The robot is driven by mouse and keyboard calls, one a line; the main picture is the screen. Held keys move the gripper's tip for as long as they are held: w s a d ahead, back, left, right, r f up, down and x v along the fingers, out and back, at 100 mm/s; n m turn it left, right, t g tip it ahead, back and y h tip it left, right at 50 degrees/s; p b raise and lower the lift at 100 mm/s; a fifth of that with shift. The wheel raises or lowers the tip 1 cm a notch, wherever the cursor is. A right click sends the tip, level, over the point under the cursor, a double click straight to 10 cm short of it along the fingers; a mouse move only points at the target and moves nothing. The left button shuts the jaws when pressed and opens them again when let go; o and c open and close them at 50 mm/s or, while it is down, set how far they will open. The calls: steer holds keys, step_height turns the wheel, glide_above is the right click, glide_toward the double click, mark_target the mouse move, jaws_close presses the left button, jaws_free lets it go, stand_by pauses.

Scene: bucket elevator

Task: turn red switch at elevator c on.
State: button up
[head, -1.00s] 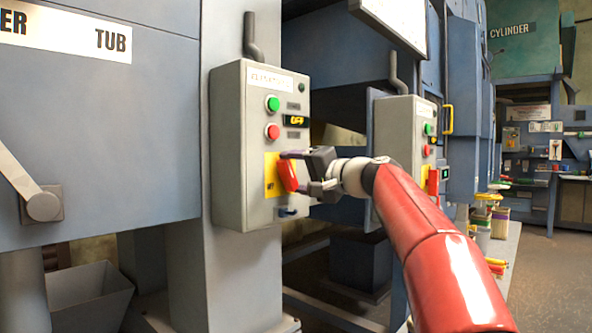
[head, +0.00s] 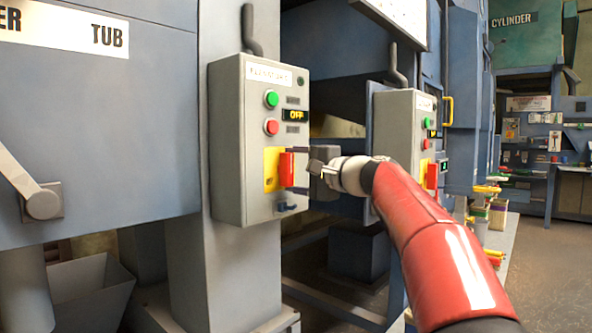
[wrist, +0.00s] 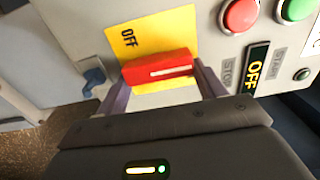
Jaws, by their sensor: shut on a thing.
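The red switch (head: 286,169) is a handle on a yellow plate (head: 271,178) on the front of the nearest grey control box (head: 227,150). In the head view the handle stands about upright. My gripper (head: 301,168) reaches it from the right. In the wrist view the red switch (wrist: 157,68) lies between the two fingers of my gripper (wrist: 160,80), which are shut on it. The word OFF shows on the yellow plate, and the display (head: 295,115) above also reads OFF. The label at the box top is too blurred to read surely.
A green button (head: 271,99) and a red button (head: 271,127) sit above the switch. A blue padlock-like part (head: 286,207) is below it. A second, similar control box (head: 400,140) stands behind my arm on the right. Open floor (head: 545,260) lies at the far right.

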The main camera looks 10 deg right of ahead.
steer(key=o, duration=1)
steer(key=b+v, duration=0.2)
steer(key=v, duration=0.5)
steer(key=shift+s+d, duration=0.25)
steer(key=shift+s, duration=0.05)
